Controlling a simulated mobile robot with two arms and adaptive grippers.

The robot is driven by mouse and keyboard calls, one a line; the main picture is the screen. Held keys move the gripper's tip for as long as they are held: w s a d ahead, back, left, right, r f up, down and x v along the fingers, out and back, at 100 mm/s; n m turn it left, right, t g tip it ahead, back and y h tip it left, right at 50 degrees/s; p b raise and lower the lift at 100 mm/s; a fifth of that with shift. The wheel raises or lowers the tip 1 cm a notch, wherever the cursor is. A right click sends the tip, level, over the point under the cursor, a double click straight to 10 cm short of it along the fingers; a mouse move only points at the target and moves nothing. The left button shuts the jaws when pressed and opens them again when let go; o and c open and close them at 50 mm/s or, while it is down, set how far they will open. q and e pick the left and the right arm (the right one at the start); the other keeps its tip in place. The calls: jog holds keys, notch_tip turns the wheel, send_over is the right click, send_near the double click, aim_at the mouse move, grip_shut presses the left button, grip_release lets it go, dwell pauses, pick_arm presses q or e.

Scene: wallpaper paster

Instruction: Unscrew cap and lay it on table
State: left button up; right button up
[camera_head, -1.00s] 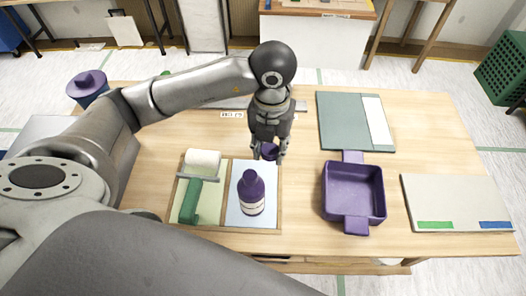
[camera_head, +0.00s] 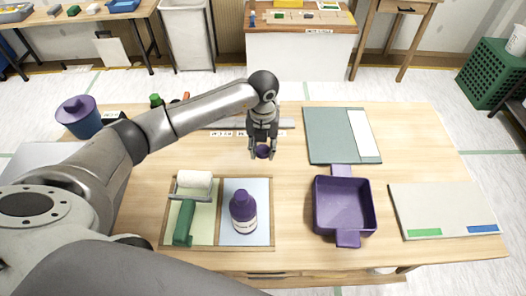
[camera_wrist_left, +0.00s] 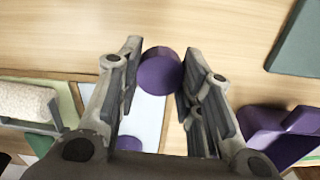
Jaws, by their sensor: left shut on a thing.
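My left gripper (camera_head: 262,152) is shut on a small round purple cap (camera_head: 263,152), above the table (camera_head: 290,220) behind the bottle. The cap also shows between the fingers in the left wrist view (camera_wrist_left: 160,71). The purple bottle (camera_head: 243,212) with a white label stands upright on the light blue part of the tray (camera_head: 259,183), apart from the gripper. In the left wrist view the bottle is mostly hidden by my gripper. I cannot tell whether the cap touches the table. My right gripper is not in view.
A paint roller (camera_head: 193,183) with a green handle lies on the tray's left part. A purple square pan (camera_head: 343,205) stands to the right. Bare table surrounds the gripper.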

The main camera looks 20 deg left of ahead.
aim_at(263, 154)
pick_arm(q)
jog(key=shift+w+a+f, duration=0.2)
jog(key=shift+w+f, duration=0.35)
jog(key=shift+f, duration=0.15)
notch_tip(263, 154, down, 3)
jog(key=shift+f, duration=0.15)
jog(key=o, duration=1.1)
